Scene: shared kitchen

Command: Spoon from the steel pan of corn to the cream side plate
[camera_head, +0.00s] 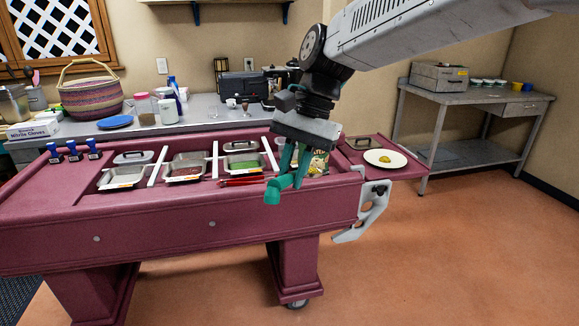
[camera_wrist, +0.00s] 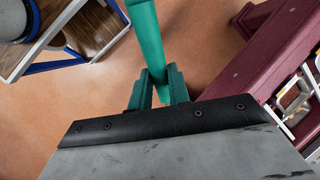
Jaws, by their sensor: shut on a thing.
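My gripper (camera_head: 293,168) hangs over the front right of the maroon serving cart. In the wrist view its teal fingers (camera_wrist: 158,90) are closed around a teal handle (camera_wrist: 144,35), which I take for the spoon's. The handle (camera_head: 272,192) also shows at the gripper's tip in the head view; the spoon's bowl cannot be made out. The cream side plate (camera_head: 372,156) lies on the cart's right end, right of my gripper, with a small yellow mound (camera_head: 385,159) on it. The pan of corn cannot be made out; my gripper covers part of that area.
Steel pans stand in the cart (camera_head: 150,229): a pale one (camera_head: 122,183), one with dark red food (camera_head: 184,173), one with green food (camera_head: 244,163). Red tongs (camera_head: 240,181) lie in front. A steel table (camera_head: 470,92) stands behind right. The floor in front is clear.

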